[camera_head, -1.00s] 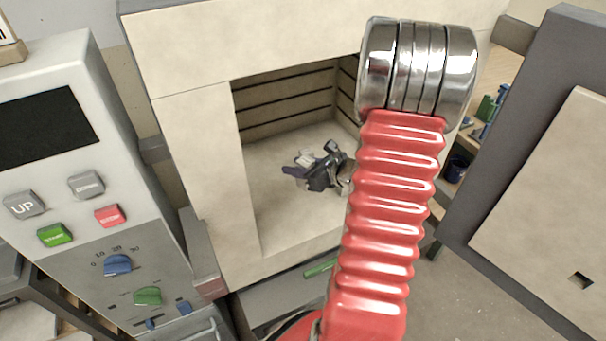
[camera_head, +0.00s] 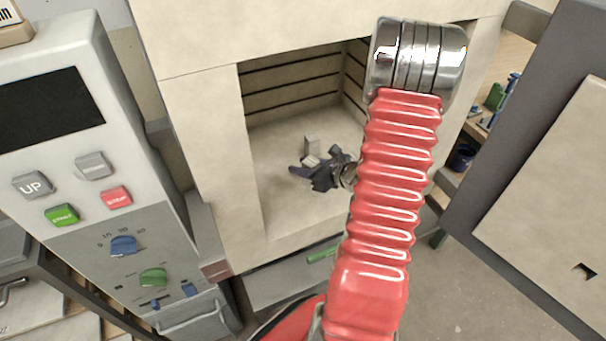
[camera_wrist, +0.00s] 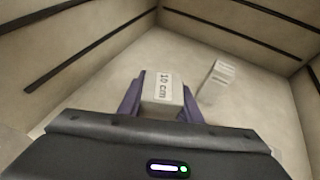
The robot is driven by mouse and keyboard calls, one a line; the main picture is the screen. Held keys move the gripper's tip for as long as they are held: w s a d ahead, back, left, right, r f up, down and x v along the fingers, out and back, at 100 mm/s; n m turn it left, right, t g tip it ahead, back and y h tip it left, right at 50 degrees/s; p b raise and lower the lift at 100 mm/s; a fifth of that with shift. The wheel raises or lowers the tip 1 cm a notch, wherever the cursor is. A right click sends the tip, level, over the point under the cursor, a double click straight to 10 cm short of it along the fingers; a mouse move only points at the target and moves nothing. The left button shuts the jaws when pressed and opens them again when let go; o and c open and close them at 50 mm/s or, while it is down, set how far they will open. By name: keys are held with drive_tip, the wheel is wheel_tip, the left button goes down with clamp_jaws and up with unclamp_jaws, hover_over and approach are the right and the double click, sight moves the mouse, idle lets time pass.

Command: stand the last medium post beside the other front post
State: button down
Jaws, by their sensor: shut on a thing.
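My gripper (camera_head: 322,172) is inside the kiln chamber, low near its floor. Its purple fingers are shut on a pale post (camera_wrist: 163,92) with a "10 cm" label, clear in the wrist view. Another pale post (camera_wrist: 217,80) stands on the kiln floor (camera_wrist: 188,50) just right of the held one, with a gap between them. In the head view this standing post (camera_head: 312,146) shows just behind my gripper. Whether the held post's foot touches the floor cannot be told. My red arm hides the chamber's right part in the head view.
The kiln's front frame (camera_head: 198,120) borders the opening, with grooved walls (camera_head: 290,75) inside. A control panel (camera_head: 85,190) stands at left, and the open kiln door (camera_head: 545,190) at right. The floor left of my gripper is clear.

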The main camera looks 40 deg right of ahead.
drive_tip(key=shift+f, duration=1.9)
drive_tip(key=c, duration=1.3)
unclamp_jaws()
drive_tip(key=shift+f, duration=0.1)
drive_tip(key=shift+v, duration=6.15)
